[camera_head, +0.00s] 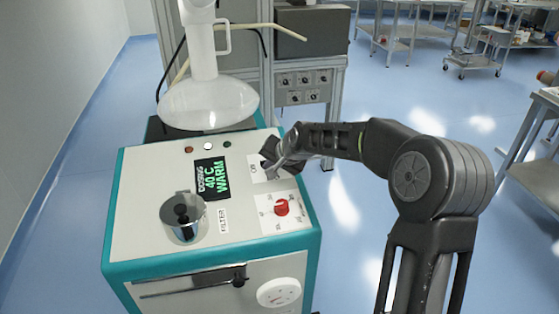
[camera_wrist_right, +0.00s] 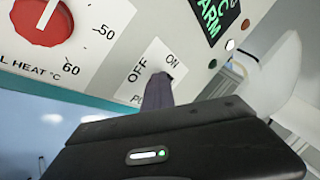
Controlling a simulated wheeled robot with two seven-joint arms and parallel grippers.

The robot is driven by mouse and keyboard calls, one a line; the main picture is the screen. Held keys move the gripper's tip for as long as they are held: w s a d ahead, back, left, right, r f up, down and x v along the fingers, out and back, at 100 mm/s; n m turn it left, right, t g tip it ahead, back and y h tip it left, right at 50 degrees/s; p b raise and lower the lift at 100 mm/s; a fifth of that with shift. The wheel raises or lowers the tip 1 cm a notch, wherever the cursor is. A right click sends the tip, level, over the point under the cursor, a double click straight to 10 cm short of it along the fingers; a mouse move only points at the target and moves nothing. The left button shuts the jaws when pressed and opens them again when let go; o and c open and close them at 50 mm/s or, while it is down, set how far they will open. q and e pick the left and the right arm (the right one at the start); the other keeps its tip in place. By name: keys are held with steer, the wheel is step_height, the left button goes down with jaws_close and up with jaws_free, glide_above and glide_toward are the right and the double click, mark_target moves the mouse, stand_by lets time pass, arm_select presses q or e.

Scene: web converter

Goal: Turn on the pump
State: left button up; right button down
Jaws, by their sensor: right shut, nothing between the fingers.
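The pump switch plate (camera_head: 257,173) is a white label on the right side of the machine's top panel. In the right wrist view, this plate (camera_wrist_right: 150,62) reads ON, OFF and a partly covered word starting "PU". My right gripper (camera_head: 270,163) is shut and empty, with its fingertips (camera_wrist_right: 158,92) over the plate between ON and OFF. A small dark part shows at the fingertips near ON; the switch is mostly hidden, and I cannot tell its position or whether the fingers touch it. My left gripper is not in view.
A red heat knob (camera_head: 281,207) sits just below the plate, and it also shows in the wrist view (camera_wrist_right: 42,20). The display (camera_head: 210,180) reads 40 °C WARM.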

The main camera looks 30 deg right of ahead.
steer(key=shift+w+d, duration=0.1)
steer(key=shift+d, duration=0.05)
steer(key=shift+w+d+r, duration=0.15)
steer(key=shift+w+d, duration=0.05)
steer(key=shift+d, duration=0.1)
steer(key=shift+w+d+r, duration=0.1)
steer(key=shift+d+r, duration=0.1)
steer(key=shift+d, duration=0.15)
steer(key=shift+d+r, duration=0.1)
steer(key=shift+r, duration=0.2)
steer(key=a+b+v, duration=0.1)
steer(key=v, duration=0.6)
steer(key=shift+s+a+f, duration=0.2)
steer(key=shift+s+f, duration=0.05)
steer(key=shift+s, duration=0.15)
